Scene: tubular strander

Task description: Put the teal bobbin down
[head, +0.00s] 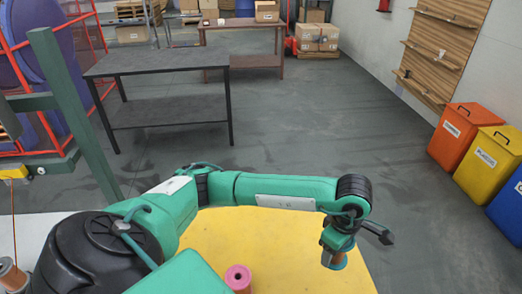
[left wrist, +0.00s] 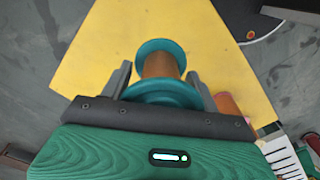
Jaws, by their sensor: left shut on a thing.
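The teal bobbin (left wrist: 160,52) has teal flanges and a copper-brown winding. In the left wrist view it is between the two fingers of my left gripper (left wrist: 160,88), which is shut on it. In the head view my left gripper (head: 337,250) points down over the right part of a yellow surface (head: 290,235). I cannot tell whether the bobbin touches the surface. My right gripper is not in view.
A pink-flanged bobbin (head: 238,277) stands on the yellow surface at the front. Another copper-coloured bobbin (head: 11,274) is at the lower left. A green post (head: 75,115) and red frame are at left. A dark table (head: 155,63) stands beyond. Bins (head: 460,135) line the right.

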